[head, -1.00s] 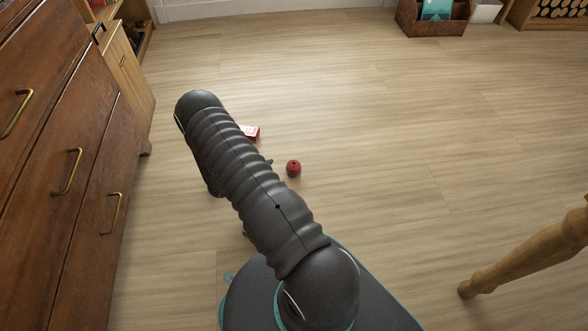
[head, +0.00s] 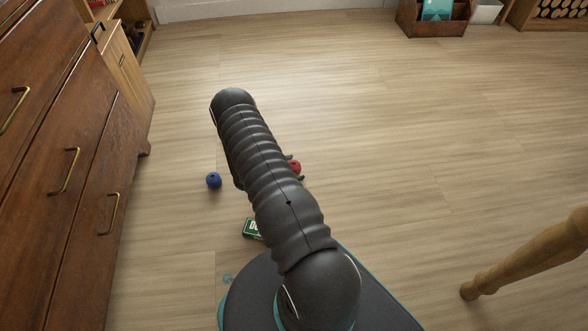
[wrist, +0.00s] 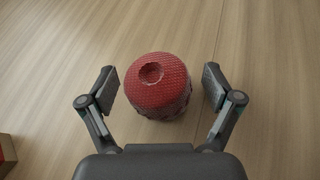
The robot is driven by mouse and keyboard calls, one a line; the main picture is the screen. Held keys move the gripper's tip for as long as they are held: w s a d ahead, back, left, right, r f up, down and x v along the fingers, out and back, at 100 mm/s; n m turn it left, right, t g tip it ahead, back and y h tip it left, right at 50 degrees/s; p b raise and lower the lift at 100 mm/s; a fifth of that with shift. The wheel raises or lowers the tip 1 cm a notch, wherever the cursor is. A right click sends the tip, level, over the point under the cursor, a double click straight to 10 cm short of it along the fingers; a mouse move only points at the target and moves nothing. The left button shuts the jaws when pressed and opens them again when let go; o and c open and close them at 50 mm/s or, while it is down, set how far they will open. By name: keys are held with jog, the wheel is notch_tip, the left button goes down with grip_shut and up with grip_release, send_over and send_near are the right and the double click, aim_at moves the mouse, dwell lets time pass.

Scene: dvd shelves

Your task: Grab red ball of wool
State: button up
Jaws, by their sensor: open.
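The red ball of wool (wrist: 158,88) lies on the floor in the middle of the wrist view, with a round dimple on its upper side. My gripper (wrist: 160,88) is open, with one finger to the left of the ball and one to the right. Gaps show between the ball and both fingers. In the head view, the red ball (head: 295,166) shows just past the right edge of my arm, partly hidden by it. Small dark parts of my gripper (head: 296,167) show beside it.
A blue ball (head: 214,181) and a green box (head: 252,229) lie on the floor left of my arm. A red object (wrist: 5,155) shows at the wrist view's left edge. A wooden drawer cabinet (head: 75,170) stands at left, a wooden leg (head: 530,250) at right. Floor ahead is clear.

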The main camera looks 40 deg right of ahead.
jog(key=c, duration=1.3)
jog(key=shift+o, duration=0.2)
